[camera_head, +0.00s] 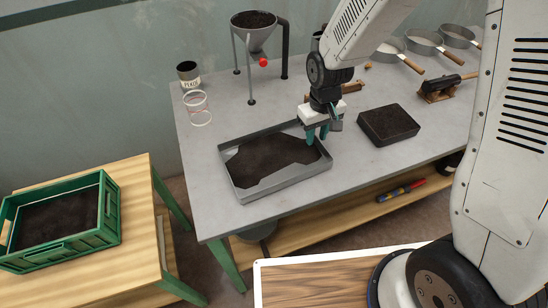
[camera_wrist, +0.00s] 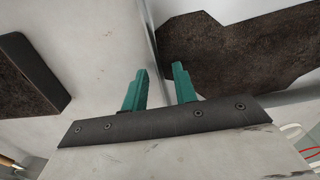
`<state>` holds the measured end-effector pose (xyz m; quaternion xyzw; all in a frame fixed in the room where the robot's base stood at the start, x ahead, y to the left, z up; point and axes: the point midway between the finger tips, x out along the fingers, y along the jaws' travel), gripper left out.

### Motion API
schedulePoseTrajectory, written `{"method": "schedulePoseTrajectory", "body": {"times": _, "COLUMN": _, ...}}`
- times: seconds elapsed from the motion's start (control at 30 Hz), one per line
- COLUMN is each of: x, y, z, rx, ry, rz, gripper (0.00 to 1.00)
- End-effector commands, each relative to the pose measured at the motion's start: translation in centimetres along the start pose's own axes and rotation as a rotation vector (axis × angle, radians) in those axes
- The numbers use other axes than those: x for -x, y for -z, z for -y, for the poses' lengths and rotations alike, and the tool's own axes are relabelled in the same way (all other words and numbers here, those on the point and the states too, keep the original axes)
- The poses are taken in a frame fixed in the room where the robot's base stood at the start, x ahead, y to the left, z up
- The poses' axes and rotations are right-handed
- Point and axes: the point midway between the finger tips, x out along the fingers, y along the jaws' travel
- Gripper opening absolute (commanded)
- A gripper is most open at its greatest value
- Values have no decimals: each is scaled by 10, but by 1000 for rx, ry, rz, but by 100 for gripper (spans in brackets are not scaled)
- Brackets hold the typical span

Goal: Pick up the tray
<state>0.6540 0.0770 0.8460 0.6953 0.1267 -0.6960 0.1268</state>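The grey metal tray (camera_head: 285,184) lies flat on the grey table, with a patch of dark soil (camera_head: 270,160) on its floor. My gripper (camera_head: 317,136) points down at the tray's right end, near its far right corner. In the wrist view, my gripper (camera_wrist: 160,69) has its two green fingers apart. The tray's thin wall (camera_wrist: 153,42) runs up between them, one finger on the soil side and one outside. A gap shows between the fingers and the wall. The exact finger depth is hard to tell.
A dark block (camera_head: 388,124) lies right of the tray. Round sieves (camera_head: 424,42) are at the back right. A green crate (camera_head: 62,247) sits on the wooden table at left.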

Motion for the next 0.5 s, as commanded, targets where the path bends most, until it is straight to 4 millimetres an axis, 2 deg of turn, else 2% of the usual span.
{"method": "schedulePoseTrajectory", "body": {"times": 0.27, "x": -4, "y": 0, "z": -1, "rx": -2, "ry": 0, "rz": -1, "gripper": 28}}
{"method": "schedulePoseTrajectory", "body": {"times": 0.37, "x": -4, "y": 0, "z": -1, "rx": -2, "ry": 0, "rz": -1, "gripper": 3}}
{"method": "schedulePoseTrajectory", "body": {"times": 0.4, "x": -4, "y": 0, "z": -1, "rx": -2, "ry": 0, "rz": -1, "gripper": 0}}
{"method": "schedulePoseTrajectory", "body": {"times": 0.5, "x": -4, "y": 0, "z": -1, "rx": -2, "ry": 0, "rz": -1, "gripper": 0}}
